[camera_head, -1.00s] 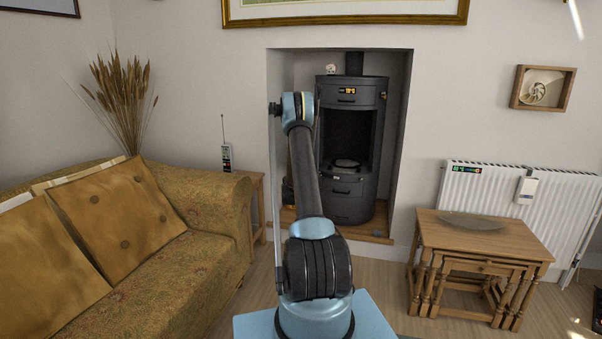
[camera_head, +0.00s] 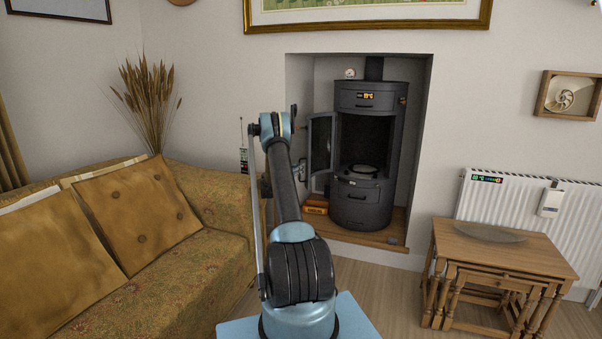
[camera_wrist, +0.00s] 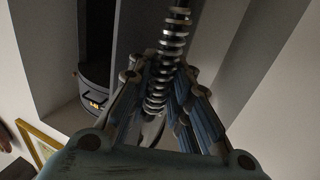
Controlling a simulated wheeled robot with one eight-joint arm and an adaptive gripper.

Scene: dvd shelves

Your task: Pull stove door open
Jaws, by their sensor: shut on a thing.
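The dark grey stove (camera_head: 377,120) stands in the wall alcove, upright, with its dark firebox showing. Its glazed door (camera_head: 321,145) stands swung open to the left of the firebox. My gripper (camera_head: 298,170) is at the outer left edge of the door, partly hidden behind my arm. In the wrist view, my gripper (camera_wrist: 160,90) is shut on the coiled metal door handle (camera_wrist: 168,48), with fingers on both sides of it. Part of the stove (camera_wrist: 96,60) shows at the upper left of the wrist view.
An orange box (camera_head: 315,206) lies on the wooden hearth (camera_head: 374,238) beside the stove. The sofa (camera_head: 200,265) is close on the left. Nested wooden tables (camera_head: 480,250) and a radiator (camera_head: 500,205) stand right. Bare floor lies between sofa and tables.

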